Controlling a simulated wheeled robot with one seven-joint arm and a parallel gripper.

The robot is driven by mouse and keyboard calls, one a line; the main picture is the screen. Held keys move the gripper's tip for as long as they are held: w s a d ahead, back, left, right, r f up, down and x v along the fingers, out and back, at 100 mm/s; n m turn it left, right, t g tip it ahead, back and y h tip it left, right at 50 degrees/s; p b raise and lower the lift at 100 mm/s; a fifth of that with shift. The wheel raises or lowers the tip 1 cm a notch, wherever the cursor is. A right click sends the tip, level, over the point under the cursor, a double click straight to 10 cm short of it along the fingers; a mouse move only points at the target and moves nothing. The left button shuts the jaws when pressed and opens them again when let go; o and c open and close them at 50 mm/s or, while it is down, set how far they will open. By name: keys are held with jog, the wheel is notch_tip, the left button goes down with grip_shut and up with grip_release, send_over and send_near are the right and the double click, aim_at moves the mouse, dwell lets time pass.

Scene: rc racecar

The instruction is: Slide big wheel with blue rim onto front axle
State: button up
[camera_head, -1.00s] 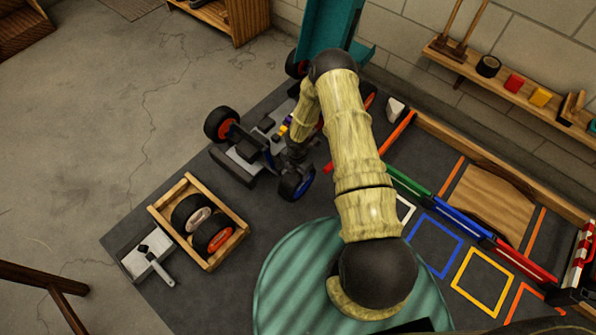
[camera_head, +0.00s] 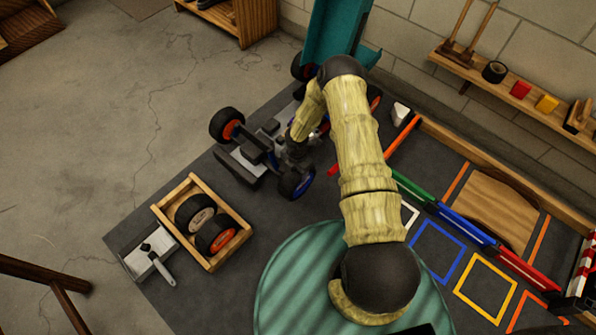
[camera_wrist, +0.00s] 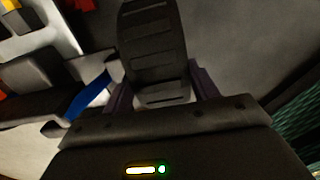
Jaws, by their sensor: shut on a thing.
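The big wheel with the blue rim (camera_head: 297,182) is upright at the near right front corner of the racecar (camera_head: 243,167). My gripper (camera_wrist: 160,95) is shut on this wheel. The wrist view shows its black treaded tyre (camera_wrist: 153,45) between the two purple fingers. A blue part (camera_wrist: 88,97) of the car lies just left of the tyre in that view. The front axle tip is hidden by the wheel and gripper, so I cannot tell whether the wheel is on it. A wheel with an orange rim (camera_head: 227,125) is at the car's opposite front corner.
A wooden crate (camera_head: 232,250) holds two wheels. A grey tray (camera_head: 135,262) with a tool stands beside it. A teal ramp-like part (camera_head: 335,30) is behind the car. The round teal surface (camera_head: 290,285) in front is clear. Coloured frames and bars lie to the right.

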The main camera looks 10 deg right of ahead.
jog(key=shift+w+a+b, duration=0.4)
jog(key=shift+w+a, duration=0.3)
jog(key=shift+w, duration=0.35)
jog(key=o, duration=1.5)
jog(key=shift+c, duration=0.2)
notch_tip(320, 180, up, 18)
jog(key=p, duration=0.6)
jog(key=shift+f+p, duration=0.25)
jog(key=shift+p, duration=0.15)
